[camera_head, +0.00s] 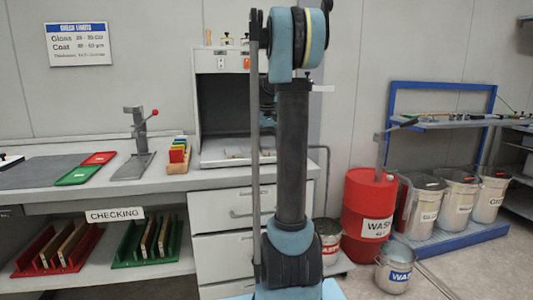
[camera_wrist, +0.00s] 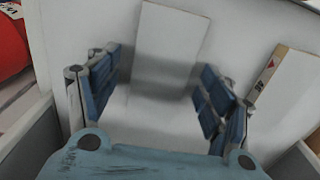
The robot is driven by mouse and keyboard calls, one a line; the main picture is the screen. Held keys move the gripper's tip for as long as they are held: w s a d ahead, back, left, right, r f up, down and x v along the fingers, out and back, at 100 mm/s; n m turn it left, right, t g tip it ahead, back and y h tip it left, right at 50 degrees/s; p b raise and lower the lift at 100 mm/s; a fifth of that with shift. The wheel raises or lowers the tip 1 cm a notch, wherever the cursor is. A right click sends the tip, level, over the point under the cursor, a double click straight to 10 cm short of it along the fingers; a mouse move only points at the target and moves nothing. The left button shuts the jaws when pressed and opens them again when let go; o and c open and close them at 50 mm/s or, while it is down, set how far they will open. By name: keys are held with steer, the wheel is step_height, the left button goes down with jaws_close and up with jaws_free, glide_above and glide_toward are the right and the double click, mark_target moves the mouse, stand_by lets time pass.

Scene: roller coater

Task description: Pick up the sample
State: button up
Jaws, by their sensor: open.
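In the wrist view, a pale flat panel (camera_wrist: 171,45), which looks like the sample, lies ahead between the fingers of my gripper (camera_wrist: 158,82). The blue finger pads stand wide apart on either side of it, with a visible gap, and the gripper holds nothing. A dark shadow shows at the panel's near edge. Whether the panel stands or leans, I cannot tell. In the head view, my arm hides most of the gripper, which is in front of the open grey booth (camera_head: 222,110). The panel cannot be made out there.
A second panel with a wooden edge and red mark (camera_wrist: 268,76) is to the right in the wrist view. A red drum (camera_head: 368,205) and several metal buckets stand right of the booth. The counter (camera_head: 190,182) holds a press stand (camera_head: 134,150) and red and green trays.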

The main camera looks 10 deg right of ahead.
mark_target(267, 148)
steer(key=shift+c, duration=0.5)
steer(key=c, duration=1.1)
steer(key=shift+o, duration=0.2)
step_height(267, 148, up, 10)
